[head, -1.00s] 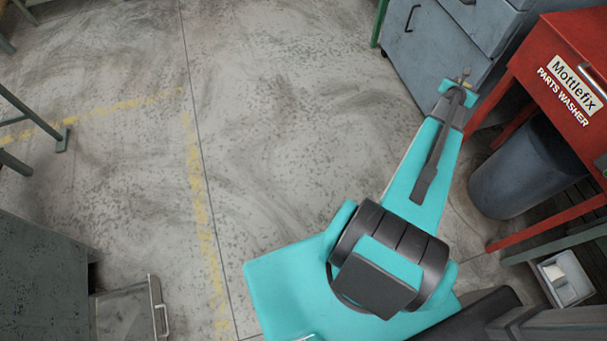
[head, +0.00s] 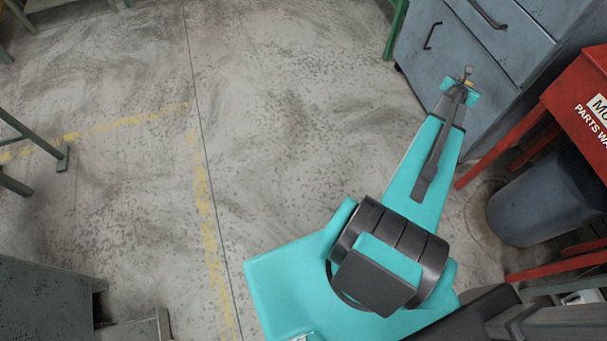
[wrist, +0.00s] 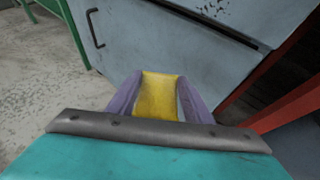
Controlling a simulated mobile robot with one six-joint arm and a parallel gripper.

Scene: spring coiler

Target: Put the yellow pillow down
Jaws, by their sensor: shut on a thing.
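The yellow pillow (wrist: 158,97) sits between the two purple fingers of my gripper (wrist: 158,92) in the wrist view. The gripper is shut on it, with a finger touching each side. In the head view my gripper (head: 467,78) is at the far end of my teal arm, in front of the grey-blue cabinet. Only a small speck of yellow shows there. The pillow's far end and underside are hidden.
A grey-blue drawer cabinet (head: 480,50) stands just beyond my gripper. A red parts washer (head: 585,100) and a dark bin (head: 545,205) are to the right. A green bench leg (head: 395,30) is left of the cabinet.

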